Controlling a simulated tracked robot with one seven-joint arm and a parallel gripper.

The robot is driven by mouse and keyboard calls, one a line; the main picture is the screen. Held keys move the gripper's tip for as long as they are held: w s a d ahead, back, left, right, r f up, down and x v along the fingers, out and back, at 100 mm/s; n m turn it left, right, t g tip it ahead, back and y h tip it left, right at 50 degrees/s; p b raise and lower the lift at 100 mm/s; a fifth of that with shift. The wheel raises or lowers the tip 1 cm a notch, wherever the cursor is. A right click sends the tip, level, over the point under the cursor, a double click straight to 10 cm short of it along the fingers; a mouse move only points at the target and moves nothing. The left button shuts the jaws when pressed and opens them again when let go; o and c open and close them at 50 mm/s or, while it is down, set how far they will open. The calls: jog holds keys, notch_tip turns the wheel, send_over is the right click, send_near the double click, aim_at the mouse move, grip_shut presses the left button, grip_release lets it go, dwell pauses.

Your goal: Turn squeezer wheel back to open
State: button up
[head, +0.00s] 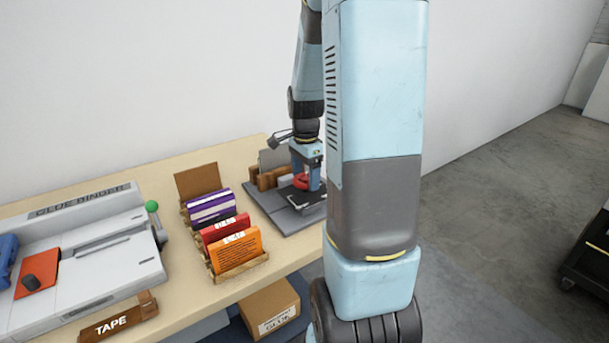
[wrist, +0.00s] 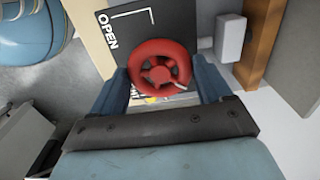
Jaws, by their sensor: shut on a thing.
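The squeezer wheel (wrist: 160,66) is a red spoked handwheel, seen from above in the wrist view. My gripper (wrist: 168,88) has one blue finger on each side of it and is shut on it. A dark plate under the wheel carries the white word OPEN at its upper left, and more lettering is partly hidden below the wheel. In the head view the red wheel (head: 301,182) shows small at my gripper (head: 306,172), on the grey squeezer base (head: 268,208) at the right end of the bench. My arm hides part of that base.
A glue binder (head: 80,250) fills the left of the bench. Orange, red and purple packs stand in a wooden rack (head: 240,262) in the middle. A TAPE block (head: 118,318) sits at the front edge. A cardboard box (head: 270,308) is below the bench.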

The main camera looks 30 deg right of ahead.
aim_at(305, 178)
jog(key=n, duration=1.3)
jog(key=shift+w+d+n, duration=0.1)
jog(key=shift+n, duration=0.2)
jog(key=n, duration=0.7)
jog(key=shift+r, duration=0.1)
jog(key=n, duration=0.6)
jog(key=shift+n, duration=0.3)
jog(key=o, duration=1)
notch_tip(305, 178, up, 14)
jog(key=shift+f, duration=0.2)
